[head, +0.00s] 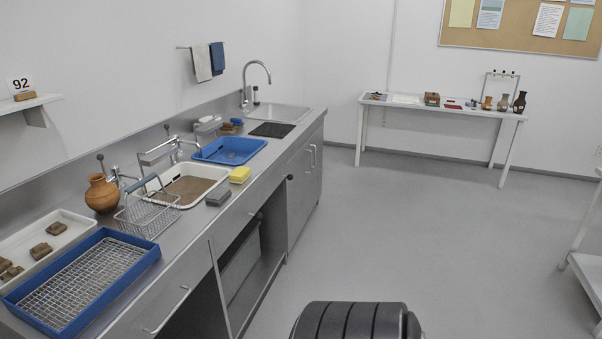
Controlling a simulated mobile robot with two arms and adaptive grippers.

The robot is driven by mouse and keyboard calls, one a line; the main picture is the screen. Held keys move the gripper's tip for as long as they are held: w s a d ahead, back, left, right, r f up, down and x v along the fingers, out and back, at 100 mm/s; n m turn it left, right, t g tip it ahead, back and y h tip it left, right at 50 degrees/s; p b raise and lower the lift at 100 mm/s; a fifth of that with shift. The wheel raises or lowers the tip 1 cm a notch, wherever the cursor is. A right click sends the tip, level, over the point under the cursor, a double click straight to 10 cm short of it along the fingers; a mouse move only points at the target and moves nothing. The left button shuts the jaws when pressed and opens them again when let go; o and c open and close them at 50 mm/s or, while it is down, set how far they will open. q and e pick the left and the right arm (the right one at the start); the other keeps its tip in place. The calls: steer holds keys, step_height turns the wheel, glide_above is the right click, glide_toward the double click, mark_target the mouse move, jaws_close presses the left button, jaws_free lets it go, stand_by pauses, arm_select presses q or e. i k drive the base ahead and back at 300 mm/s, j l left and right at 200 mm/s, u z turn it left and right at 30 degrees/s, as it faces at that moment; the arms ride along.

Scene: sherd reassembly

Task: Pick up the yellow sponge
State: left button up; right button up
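The yellow sponge (239,174) lies on the grey counter near its front edge. It is to the right of the white basin (153,190) and just in front of the blue basin (202,155). A grey block (218,197) lies beside it, nearer to me. Nothing covers the sponge. Neither of my grippers shows in the head view.
The counter (190,228) also holds a wire basket (148,219), a clay jar (103,194), a blue tray with a mesh rack (32,316) and a white tray of sherds (79,224). A table (437,109) stands at the back wall. The floor (415,210) between is clear.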

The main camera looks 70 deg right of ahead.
mark_target(241, 174)
steer(key=z, duration=1.95)
steer(key=i+j, duration=0.25)
steer(key=i+j+z, duration=0.1)
steer(key=i, duration=0.4)
steer(key=j, duration=0.1)
